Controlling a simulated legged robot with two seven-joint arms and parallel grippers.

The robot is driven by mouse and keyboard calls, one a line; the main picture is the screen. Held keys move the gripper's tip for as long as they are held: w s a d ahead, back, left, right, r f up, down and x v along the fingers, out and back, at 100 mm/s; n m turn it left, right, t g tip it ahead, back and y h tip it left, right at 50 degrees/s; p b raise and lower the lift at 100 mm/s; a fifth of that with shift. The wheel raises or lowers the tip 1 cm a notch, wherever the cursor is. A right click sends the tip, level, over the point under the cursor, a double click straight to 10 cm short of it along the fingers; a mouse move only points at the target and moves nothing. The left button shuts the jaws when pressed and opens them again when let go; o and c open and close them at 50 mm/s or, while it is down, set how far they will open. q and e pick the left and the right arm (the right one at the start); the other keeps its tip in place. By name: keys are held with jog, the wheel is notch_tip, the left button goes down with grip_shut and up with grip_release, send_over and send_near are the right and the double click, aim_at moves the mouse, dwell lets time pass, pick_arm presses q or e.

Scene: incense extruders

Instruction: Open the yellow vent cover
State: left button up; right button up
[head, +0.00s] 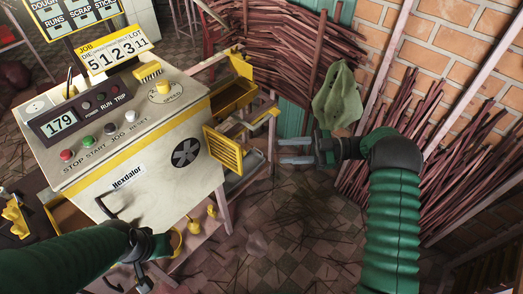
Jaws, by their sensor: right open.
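The yellow vent cover (223,149) is a slatted panel at the right edge of the cream machine, beside the round black fan (186,153). It stands out past the machine's side; I cannot tell its exact angle. My right gripper (284,148) is to the right of the cover with a clear gap between them. Its two pale fingers point left, are apart and hold nothing.
The cream machine (140,182) carries buttons, a display and a yellow dial (163,88) on its sloped top. A yellow open tray (234,96) juts out above the vent cover. Bundles of reddish sticks (300,40) and a green cloth (337,96) are behind my right arm. Tiled floor (300,220) is below.

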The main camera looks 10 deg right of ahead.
jog(key=d, duration=0.4)
jog(key=shift+s+d, duration=0.15)
jog(key=shift+s, duration=0.25)
